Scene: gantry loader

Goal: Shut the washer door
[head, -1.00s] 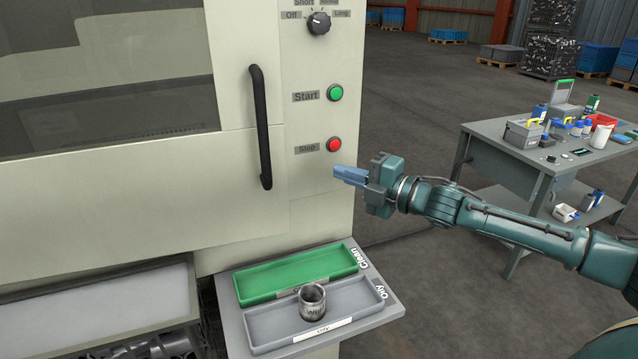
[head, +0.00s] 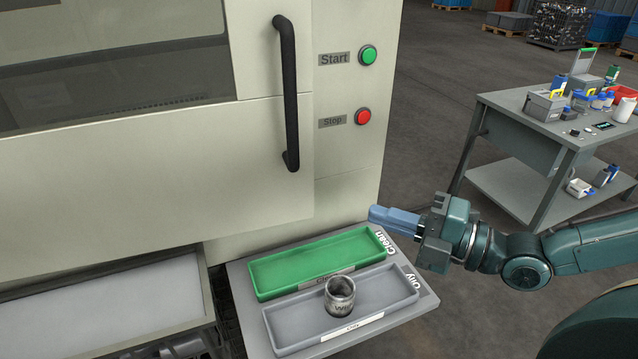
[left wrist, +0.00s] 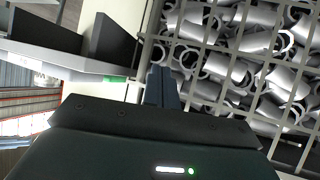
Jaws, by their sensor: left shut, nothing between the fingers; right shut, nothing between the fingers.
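The washer door (head: 150,165) is a cream panel with a dark window (head: 110,62) and a long black vertical handle (head: 287,95) near its right edge. I cannot tell whether it is fully shut. My right gripper (head: 374,214) is shut and empty, with its blue fingers pointing left. It appears right of and below the handle, in front of the green tray's far right corner, apart from the handle. My left gripper shows only in the left wrist view (left wrist: 160,82), shut and empty, close to a metal basket of grey cylinders (left wrist: 225,55).
A green "Clean" tray (head: 270,282) and a grey "Oily" tray (head: 395,293) holding a metal cylinder (head: 340,295) sit on a shelf below the panel. Start (head: 369,55) and Stop (head: 363,116) buttons are right of the handle. A cluttered grey table (head: 510,98) stands at right.

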